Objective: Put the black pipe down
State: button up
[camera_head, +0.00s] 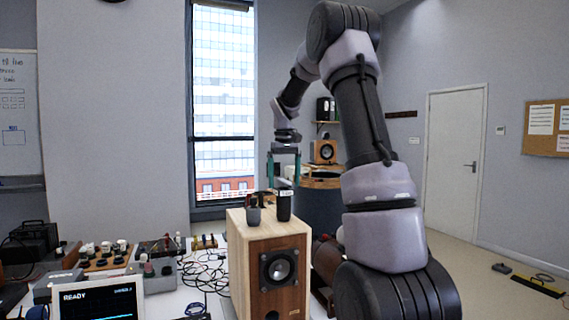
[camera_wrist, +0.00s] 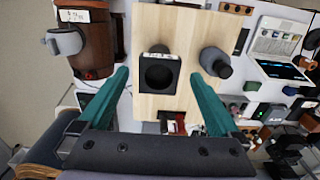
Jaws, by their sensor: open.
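The black pipe (camera_head: 284,207) is a dark upright tube with a white label at its top rim. It stands on the light wooden top of a speaker (camera_head: 268,258). In the wrist view the pipe (camera_wrist: 158,74) is seen from above with its dark opening, between my two green fingers. My gripper (camera_head: 284,181) is open above the pipe, with no finger seen touching it. A second, grey and black rounded piece (camera_head: 254,213) stands beside the pipe on the speaker; it also shows in the wrist view (camera_wrist: 214,62).
A bench with a screen reading READY (camera_head: 97,305), boxes and tangled cables (camera_head: 203,267) lies left of the speaker. A brown cylindrical thing (camera_wrist: 87,45) is close beside the speaker in the wrist view. A round wooden table (camera_head: 322,183) stands behind.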

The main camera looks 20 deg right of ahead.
notch_tip(320, 180, up, 9)
jog(key=s+a+r+m+t, duration=0.1)
jog(key=s+a+r+t, duration=0.15)
jog(key=s, duration=0.45)
jog(key=s+a+r+t, duration=0.1)
jog(key=s+a, duration=0.2)
jog(key=s, duration=0.4)
jog(key=s+a+f+m+t+y, duration=0.1)
jog(key=s+a+f+t, duration=0.1)
jog(key=s, duration=0.5)
jog(key=s+a+f+m+t+y, duration=0.1)
jog(key=s+f, duration=0.3)
jog(key=s, duration=0.4)
jog(key=shift+s+a+f+m+t, duration=0.2)
jog(key=shift+a+f+m+t, duration=0.15)
jog(key=shift+a+m, duration=0.4)
